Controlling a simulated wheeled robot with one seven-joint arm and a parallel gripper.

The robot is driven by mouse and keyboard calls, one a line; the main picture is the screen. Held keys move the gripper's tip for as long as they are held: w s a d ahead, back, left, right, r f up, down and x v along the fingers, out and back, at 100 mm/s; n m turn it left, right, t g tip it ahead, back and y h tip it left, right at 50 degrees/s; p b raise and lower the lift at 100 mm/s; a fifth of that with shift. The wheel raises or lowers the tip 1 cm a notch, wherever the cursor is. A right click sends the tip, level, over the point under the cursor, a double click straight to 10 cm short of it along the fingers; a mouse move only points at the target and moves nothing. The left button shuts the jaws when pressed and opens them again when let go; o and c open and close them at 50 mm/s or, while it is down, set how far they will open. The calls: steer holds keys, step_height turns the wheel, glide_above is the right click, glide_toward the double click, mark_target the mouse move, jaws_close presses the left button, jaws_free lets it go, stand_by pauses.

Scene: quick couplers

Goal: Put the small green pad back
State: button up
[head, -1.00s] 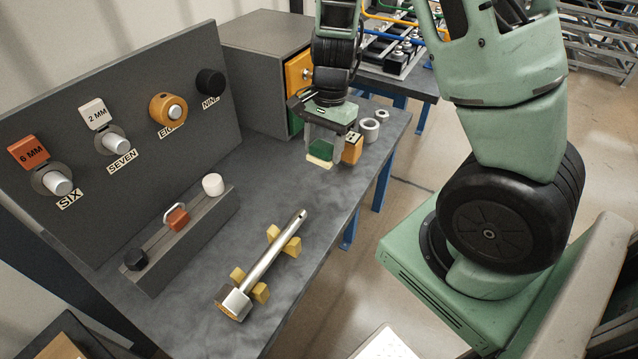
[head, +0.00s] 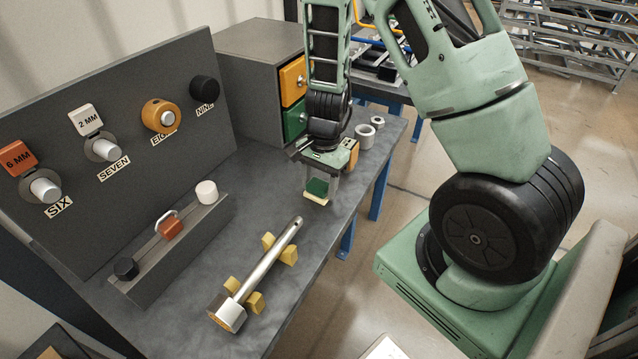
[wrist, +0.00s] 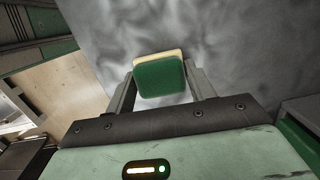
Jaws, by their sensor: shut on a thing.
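The small green pad (head: 317,187) has a green face and a cream-coloured layer along one edge. My gripper (head: 319,188) is shut on it and holds it over the grey bench, to the right of the drawer cabinet. In the wrist view the pad (wrist: 160,78) sits between the two fingers of my gripper (wrist: 160,85), its green face towards the camera. The gap between pad and bench cannot be judged exactly. The cabinet has a yellow drawer (head: 292,80) above a green drawer (head: 294,119); both look shut.
A metal bar (head: 262,270) lies on yellow supports in front. A grey rail (head: 170,245) with knobs and a labelled panel (head: 120,190) are at left.

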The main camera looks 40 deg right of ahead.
steer(key=o, duration=1)
steer(key=shift+f, duration=0.15)
steer(key=d+r+p, duration=0.2)
steer(key=d+r, duration=0.1)
steer(key=r, duration=1.3)
steer(key=s+a+r+n, duration=0.25)
steer(key=a+n, duration=0.25)
steer(key=a, duration=0.3)
steer(key=s+a+r+n, duration=0.25)
steer(key=a+n, duration=0.25)
steer(key=a, duration=0.3)
steer(key=s+a+n, duration=0.3)
steer(key=s+n, duration=0.1)
steer(key=s+a+n, duration=0.3)
steer(key=s+n, duration=0.1)
steer(key=s+a+r+n+h, duration=0.1)
steer(key=s+a+n, duration=0.2)
steer(key=s+n, duration=0.1)
steer(key=shift+s+a, duration=0.3)
steer(key=shift+s, duration=0.1)
